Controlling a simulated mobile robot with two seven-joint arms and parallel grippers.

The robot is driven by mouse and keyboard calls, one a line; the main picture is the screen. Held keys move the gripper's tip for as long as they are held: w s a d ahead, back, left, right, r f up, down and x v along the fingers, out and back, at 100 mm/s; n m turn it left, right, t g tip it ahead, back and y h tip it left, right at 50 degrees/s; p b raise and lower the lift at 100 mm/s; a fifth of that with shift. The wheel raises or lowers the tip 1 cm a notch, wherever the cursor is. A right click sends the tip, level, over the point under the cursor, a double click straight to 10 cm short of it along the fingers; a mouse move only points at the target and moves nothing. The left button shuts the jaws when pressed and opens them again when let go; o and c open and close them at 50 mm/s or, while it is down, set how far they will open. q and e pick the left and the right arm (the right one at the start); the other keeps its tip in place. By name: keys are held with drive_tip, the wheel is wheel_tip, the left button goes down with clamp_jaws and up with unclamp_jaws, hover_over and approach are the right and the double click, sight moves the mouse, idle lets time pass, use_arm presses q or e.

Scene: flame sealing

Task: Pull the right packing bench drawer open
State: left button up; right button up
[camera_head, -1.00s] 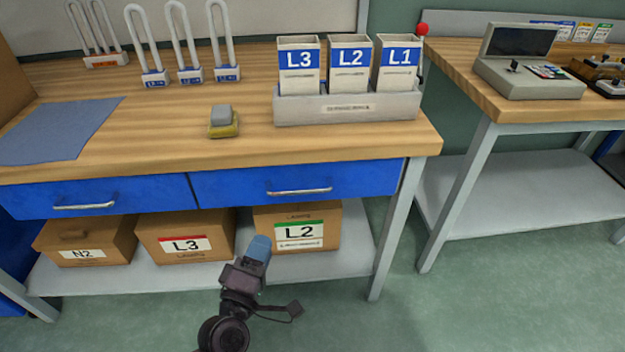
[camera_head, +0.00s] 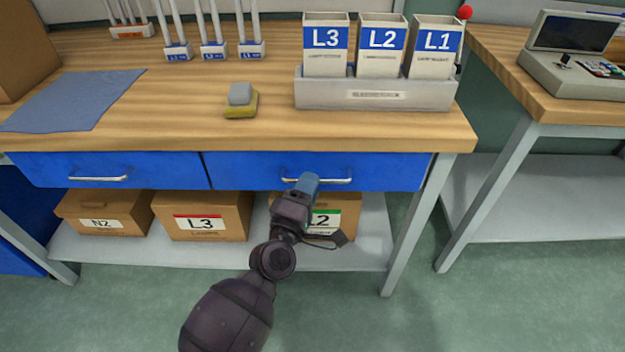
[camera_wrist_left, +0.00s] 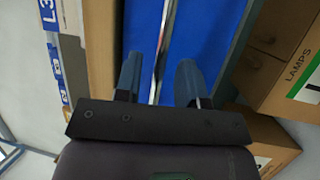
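The right packing bench drawer (camera_head: 385,172) is blue and sits flush in the bench front, with a silver bar handle (camera_head: 338,181). The drawer also shows in the left wrist view (camera_wrist_left: 207,28). In the left wrist view my left gripper (camera_wrist_left: 159,72) is open, one blue finger on each side of the handle (camera_wrist_left: 162,45). The fingers look apart from the bar; exact depth is hard to tell. My right gripper is not in view.
The left drawer (camera_head: 150,171) is flush too. Boxes labelled N2 (camera_head: 95,212), L3 (camera_head: 200,216) and L2 (camera_head: 345,212) stand on the shelf below. A sleeve rack (camera_head: 375,95) and a sponge (camera_head: 240,100) are on the benchtop. The floor in front is clear.

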use_arm(q)
drive_tip(key=shift+x, duration=1)
drive_tip(key=shift+c, duration=0.5)
clamp_jaws()
